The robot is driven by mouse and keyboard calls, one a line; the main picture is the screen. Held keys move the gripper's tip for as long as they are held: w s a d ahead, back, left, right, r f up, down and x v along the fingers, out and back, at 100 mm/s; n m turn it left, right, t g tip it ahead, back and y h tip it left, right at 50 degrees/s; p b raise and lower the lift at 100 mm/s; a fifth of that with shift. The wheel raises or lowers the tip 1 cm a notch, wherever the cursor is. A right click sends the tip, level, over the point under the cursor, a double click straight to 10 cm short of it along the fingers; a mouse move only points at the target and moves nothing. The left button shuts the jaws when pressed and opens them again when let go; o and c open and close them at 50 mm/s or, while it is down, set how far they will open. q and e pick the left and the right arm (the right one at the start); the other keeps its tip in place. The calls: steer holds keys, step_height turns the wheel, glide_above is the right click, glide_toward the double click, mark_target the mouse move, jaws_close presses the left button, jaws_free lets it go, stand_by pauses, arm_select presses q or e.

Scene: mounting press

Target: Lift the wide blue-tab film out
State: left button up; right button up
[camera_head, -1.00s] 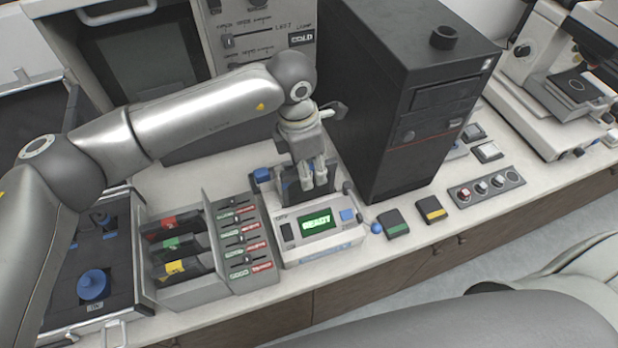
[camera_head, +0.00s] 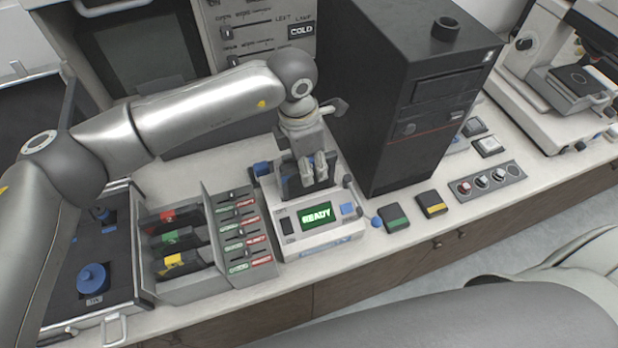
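The white film device (camera_head: 335,237) with a green READY screen stands on the bench in front of the black tower. A dark upright piece (camera_head: 292,187), which looks like the film, stands in its slot. A blue tab or block (camera_head: 262,168) shows at its back left; I cannot tell whether it belongs to that piece. My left gripper (camera_head: 315,172) points down at the slot, its fingers overlapping the dark piece. The fingers are close together, but whether they grip it is unclear. My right gripper is out of view.
A grey rack (camera_head: 200,291) left of the device holds cassettes with red, green and yellow labels. The black tower (camera_head: 392,95) stands close behind and right of my gripper. Small green (camera_head: 393,218) and yellow (camera_head: 431,204) marked boxes sit to the right.

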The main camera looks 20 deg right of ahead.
arm_select(q)
steer(key=shift+f, duration=0.15)
stand_by(0.5)
jaws_close()
